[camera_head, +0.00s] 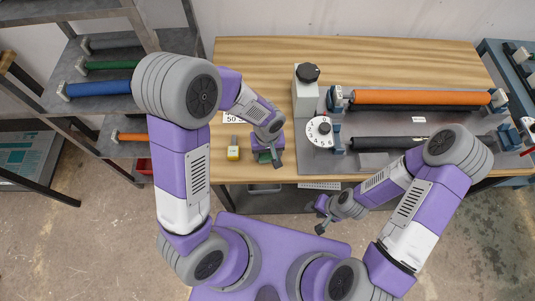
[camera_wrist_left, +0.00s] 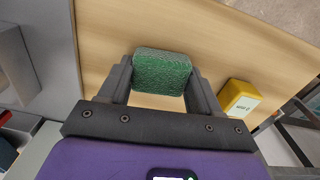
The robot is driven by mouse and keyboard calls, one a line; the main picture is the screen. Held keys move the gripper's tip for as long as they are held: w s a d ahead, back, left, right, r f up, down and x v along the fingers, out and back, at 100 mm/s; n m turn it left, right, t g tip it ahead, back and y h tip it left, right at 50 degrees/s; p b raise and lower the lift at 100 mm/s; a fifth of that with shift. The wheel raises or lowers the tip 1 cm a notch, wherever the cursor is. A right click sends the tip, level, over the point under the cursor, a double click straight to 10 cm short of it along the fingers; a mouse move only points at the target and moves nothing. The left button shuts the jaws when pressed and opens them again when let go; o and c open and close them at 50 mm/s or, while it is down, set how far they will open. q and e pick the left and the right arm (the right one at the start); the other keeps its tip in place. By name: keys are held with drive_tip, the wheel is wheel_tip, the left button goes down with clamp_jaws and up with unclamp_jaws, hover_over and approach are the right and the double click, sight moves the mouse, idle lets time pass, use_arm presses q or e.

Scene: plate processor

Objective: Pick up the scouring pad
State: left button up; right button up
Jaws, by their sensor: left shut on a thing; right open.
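The scouring pad (camera_wrist_left: 162,72) is a green, rough-textured block. In the left wrist view it sits between the two dark fingers of my left gripper (camera_wrist_left: 160,88), which are shut on it. The wooden table top lies behind it; I cannot tell whether the pad touches the table. In the head view the pad (camera_head: 265,157) is mostly hidden under my left gripper (camera_head: 272,160), near the table's front edge. My right gripper (camera_head: 321,217) is open and empty, in front of the table edge, below the machine.
A small yellow block (camera_head: 233,153) stands left of the pad; it also shows in the left wrist view (camera_wrist_left: 238,98). A plate processor with an orange roller (camera_head: 420,98) fills the table's right. A rack with coloured rollers (camera_head: 100,89) stands left. The table's back left (camera_head: 250,65) is clear.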

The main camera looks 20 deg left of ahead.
sight(267, 154)
use_arm(q)
drive_tip(key=shift+c, duration=0.7)
wheel_tip(267, 154, up, 10)
drive_tip(key=p, duration=0.2)
